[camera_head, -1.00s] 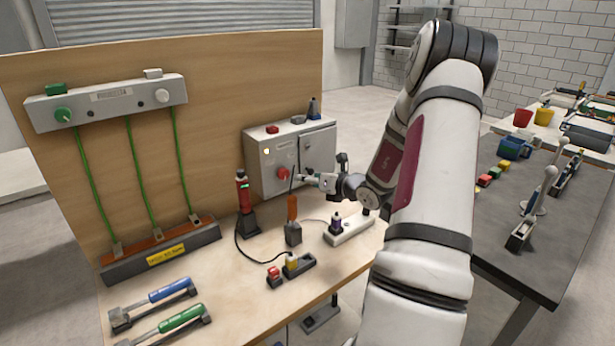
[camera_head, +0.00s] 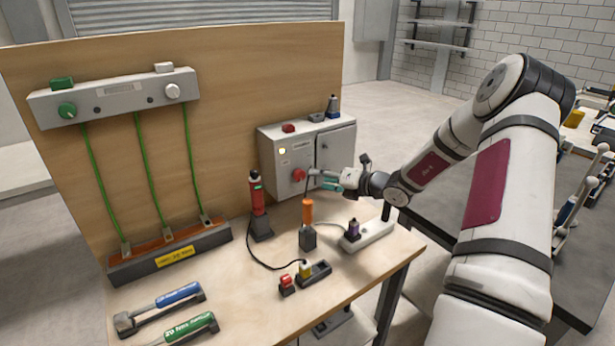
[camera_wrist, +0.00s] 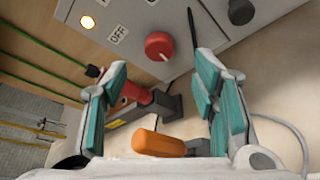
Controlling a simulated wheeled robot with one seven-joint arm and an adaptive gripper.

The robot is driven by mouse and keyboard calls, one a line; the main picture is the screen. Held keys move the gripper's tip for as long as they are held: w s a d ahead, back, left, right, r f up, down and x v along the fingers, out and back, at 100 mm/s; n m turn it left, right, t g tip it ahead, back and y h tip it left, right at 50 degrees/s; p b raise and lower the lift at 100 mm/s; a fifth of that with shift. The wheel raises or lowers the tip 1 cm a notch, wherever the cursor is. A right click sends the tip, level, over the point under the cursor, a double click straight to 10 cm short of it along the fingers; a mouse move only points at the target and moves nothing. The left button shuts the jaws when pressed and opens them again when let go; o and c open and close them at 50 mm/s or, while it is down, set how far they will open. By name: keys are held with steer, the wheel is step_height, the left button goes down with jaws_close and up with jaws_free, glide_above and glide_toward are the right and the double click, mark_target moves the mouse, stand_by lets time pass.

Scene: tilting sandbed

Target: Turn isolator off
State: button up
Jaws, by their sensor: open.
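The gap's exact depth is hard to tell.
An orange-handled tool (camera_head: 307,212) stands upright below the gripper; its handle shows close in the wrist view (camera_wrist: 158,144). A red-and-black handheld device (camera_head: 258,200) stands left of it. A white power strip (camera_head: 368,236) lies to the right. Green cables (camera_head: 148,172) hang on the board.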

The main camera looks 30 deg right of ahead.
mark_target(302, 176)
steer(key=x, duration=0.7)
steer(key=shift+w+a, duration=0.1)
steer(key=shift+w, duration=0.05)
steer(key=shift+c, duration=0.4)
steer(key=c, duration=1.1)
